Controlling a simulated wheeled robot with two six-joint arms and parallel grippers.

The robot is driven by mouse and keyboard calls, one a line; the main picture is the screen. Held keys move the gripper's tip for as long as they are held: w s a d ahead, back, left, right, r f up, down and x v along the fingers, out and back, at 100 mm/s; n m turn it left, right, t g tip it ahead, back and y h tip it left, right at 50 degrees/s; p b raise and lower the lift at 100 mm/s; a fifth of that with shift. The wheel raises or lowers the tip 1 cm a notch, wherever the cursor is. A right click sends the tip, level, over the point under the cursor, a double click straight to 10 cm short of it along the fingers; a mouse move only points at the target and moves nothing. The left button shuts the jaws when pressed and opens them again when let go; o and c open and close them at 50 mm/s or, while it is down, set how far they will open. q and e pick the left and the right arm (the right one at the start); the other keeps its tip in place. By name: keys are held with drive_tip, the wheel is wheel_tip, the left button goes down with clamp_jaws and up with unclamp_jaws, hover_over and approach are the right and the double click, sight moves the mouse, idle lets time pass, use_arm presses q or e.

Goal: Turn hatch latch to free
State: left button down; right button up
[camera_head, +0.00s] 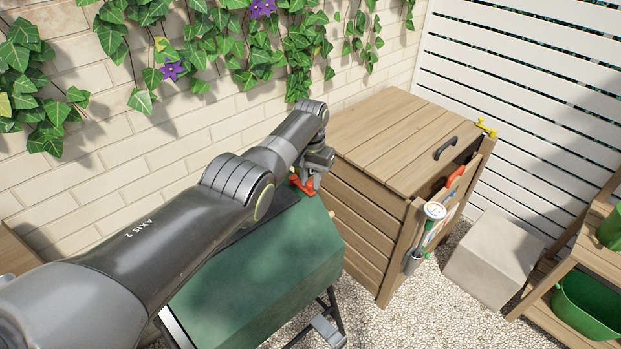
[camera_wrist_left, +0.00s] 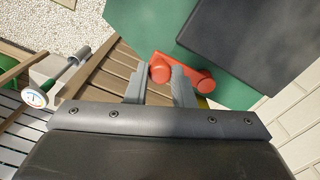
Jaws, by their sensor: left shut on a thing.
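The red latch (camera_head: 302,185) sits on top of the green drum (camera_head: 265,270), beside its dark hatch panel. In the left wrist view the red latch (camera_wrist_left: 197,82) lies across the drum's edge, with a rounded knob at each end. My left gripper (camera_head: 311,181) reaches down over it from above. In the left wrist view its two grey fingers (camera_wrist_left: 157,80) straddle part of the latch and are shut on it. The fingers and wrist hide part of the latch. The dark hatch panel (camera_wrist_left: 240,45) lies next to it. My right gripper is not in view.
A slatted wooden bin (camera_head: 385,140) with a black handle stands close to the right of the drum. A white-faced dial tool (camera_head: 435,210) hangs on its side. A brick wall with ivy is behind. A pale block (camera_head: 492,258) stands on the gravel (camera_head: 385,320).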

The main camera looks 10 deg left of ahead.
use_arm(q)
drive_tip(key=c, duration=1.2)
unclamp_jaws()
drive_tip(key=shift+w, duration=0.1)
drive_tip(key=shift+c, duration=0.2)
drive_tip(key=shift+r, duration=0.25)
wheel_tip(320, 180, up, 6)
drive_tip(key=shift+f+p, duration=0.25)
drive_tip(key=shift+p, duration=0.15)
wheel_tip(320, 180, up, 11)
drive_tip(key=b, duration=0.2)
drive_tip(key=shift+r+b, duration=0.2)
drive_tip(key=shift+b, duration=0.1)
drive_tip(key=shift+f, duration=0.1)
